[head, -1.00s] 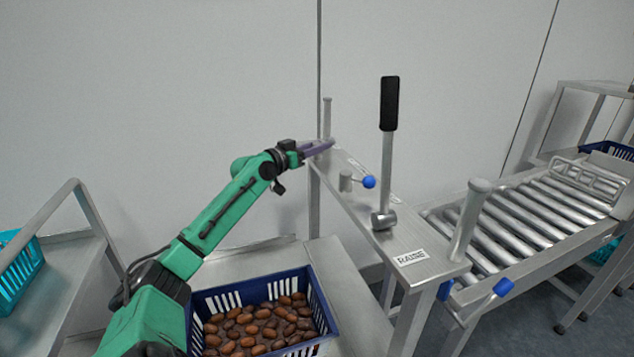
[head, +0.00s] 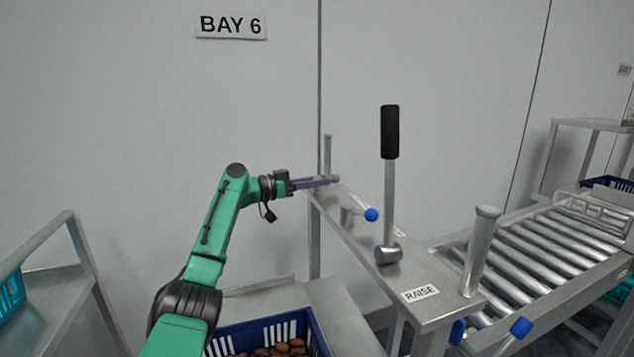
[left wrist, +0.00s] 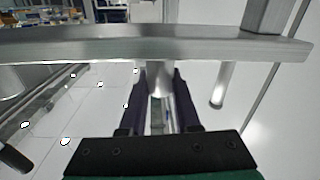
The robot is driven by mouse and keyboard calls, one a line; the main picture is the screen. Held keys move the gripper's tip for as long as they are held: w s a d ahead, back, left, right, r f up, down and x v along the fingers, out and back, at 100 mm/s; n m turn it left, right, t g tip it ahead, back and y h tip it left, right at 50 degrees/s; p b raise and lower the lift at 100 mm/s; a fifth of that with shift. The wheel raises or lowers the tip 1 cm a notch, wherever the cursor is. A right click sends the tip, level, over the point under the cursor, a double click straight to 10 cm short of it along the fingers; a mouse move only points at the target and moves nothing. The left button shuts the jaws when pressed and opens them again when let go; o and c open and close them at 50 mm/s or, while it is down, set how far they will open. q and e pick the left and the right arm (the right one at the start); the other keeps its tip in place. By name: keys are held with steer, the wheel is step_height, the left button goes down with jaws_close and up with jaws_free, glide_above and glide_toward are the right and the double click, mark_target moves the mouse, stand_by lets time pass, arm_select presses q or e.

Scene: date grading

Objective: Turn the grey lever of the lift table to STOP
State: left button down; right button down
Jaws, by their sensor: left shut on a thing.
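My left gripper (head: 328,181) is at the far end of the lift table's narrow steel top plate (head: 355,228). Its purple fingers are shut on a grey round-ended piece (head: 336,179), which looks like the grey lever. In the left wrist view a grey cylinder (left wrist: 159,82) sits between the fingers, below the edge of a steel beam (left wrist: 110,50). A RAISE label (head: 420,293) lies at the near end of the plate. A STOP label cannot be read. My right gripper is not in view.
A tall black-gripped handle (head: 390,132) and a blue-knobbed tap (head: 371,215) stand on the plate, right of my gripper. A roller conveyor (head: 545,235) is at right. A blue crate of dates (head: 312,330) sits below my arm.

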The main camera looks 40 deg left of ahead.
arm_select(q)
steer(key=shift+d+f, duration=0.1)
steer(key=shift+f, duration=0.15)
steer(key=c, duration=0.9)
jaws_free()
steer(key=shift+w, duration=0.1)
steer(key=shift+r, duration=0.1)
steer(key=b+v, duration=0.5)
steer(key=v, duration=0.9)
steer(key=shift+s, duration=0.25)
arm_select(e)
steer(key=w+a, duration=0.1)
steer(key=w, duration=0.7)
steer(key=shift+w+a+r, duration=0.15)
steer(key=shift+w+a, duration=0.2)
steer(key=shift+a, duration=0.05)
